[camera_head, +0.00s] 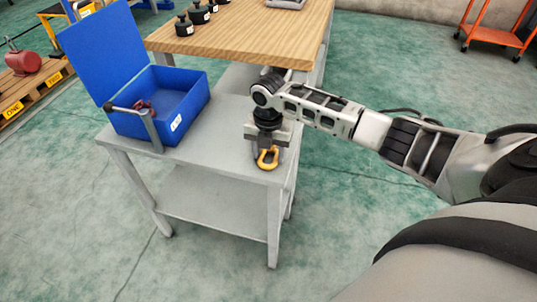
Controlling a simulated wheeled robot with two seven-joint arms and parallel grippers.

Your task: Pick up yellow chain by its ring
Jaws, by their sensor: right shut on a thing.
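A yellow ring (267,159) shows just under my right gripper (266,146), over the right front part of the grey table (225,145). My right gripper points down and is shut on the ring. Only the ring shows; no hanging chain links can be made out, and I cannot tell whether the ring still touches the tabletop. My left gripper is not in view.
Behind is a wooden workbench (235,35) with black weights (199,13). An orange cart (497,38) stands far right. Green floor is clear right of the table.

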